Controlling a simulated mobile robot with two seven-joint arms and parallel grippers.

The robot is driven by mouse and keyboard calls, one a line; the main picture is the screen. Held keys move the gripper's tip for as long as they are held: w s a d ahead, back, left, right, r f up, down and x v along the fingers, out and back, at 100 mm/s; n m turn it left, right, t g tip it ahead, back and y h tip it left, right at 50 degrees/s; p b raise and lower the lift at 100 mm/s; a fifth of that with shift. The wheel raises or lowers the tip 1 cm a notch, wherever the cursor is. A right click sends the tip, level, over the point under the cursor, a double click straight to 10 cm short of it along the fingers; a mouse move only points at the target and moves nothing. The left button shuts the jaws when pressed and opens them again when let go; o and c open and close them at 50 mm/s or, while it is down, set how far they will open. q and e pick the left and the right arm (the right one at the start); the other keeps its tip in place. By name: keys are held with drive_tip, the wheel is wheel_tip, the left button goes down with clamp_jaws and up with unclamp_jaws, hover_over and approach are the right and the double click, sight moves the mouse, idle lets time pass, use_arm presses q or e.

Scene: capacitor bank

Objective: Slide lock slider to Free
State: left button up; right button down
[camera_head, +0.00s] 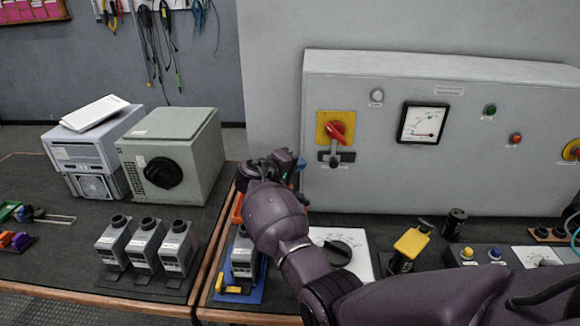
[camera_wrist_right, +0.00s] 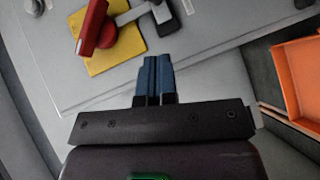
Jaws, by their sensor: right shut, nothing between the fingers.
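The lock slider (camera_head: 336,157) is a small grey bar with a dark knob, on the grey cabinet front just below a red rotary switch (camera_head: 337,131) on a yellow plate. In the right wrist view the grey bar with dark parts (camera_wrist_right: 163,17) lies beside the red handle (camera_wrist_right: 94,27). My right gripper (camera_head: 301,166) is just left of the slider, partly hidden by its own wrist. Its blue fingers (camera_wrist_right: 155,62) are together and empty, pointing at the cabinet, apart from the slider in the picture. The slider's label is too small to read. My left gripper is out of view.
The cabinet (camera_head: 450,170) also carries a meter (camera_head: 423,123) and several lamps. An orange bin (camera_wrist_right: 298,75) is at right in the wrist view.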

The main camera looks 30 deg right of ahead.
sight(337, 163)
drive_tip(key=d, duration=0.2)
drive_tip(key=d+f, duration=0.1)
drive_tip(key=d, duration=0.1)
drive_tip(key=s+d, duration=0.1)
drive_tip(key=d, duration=0.1)
drive_tip(key=shift+d+f+p, duration=0.2)
drive_tip(key=shift+d+p, duration=0.05)
drive_tip(key=shift+p, duration=0.15)
drive_tip(key=s+d, duration=0.1)
drive_tip(key=s+d+p, duration=0.1)
drive_tip(key=d, duration=0.1)
drive_tip(key=shift+d, duration=0.3)
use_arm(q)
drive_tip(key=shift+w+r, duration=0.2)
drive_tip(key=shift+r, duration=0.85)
use_arm(e)
drive_tip(key=shift+f, duration=0.15)
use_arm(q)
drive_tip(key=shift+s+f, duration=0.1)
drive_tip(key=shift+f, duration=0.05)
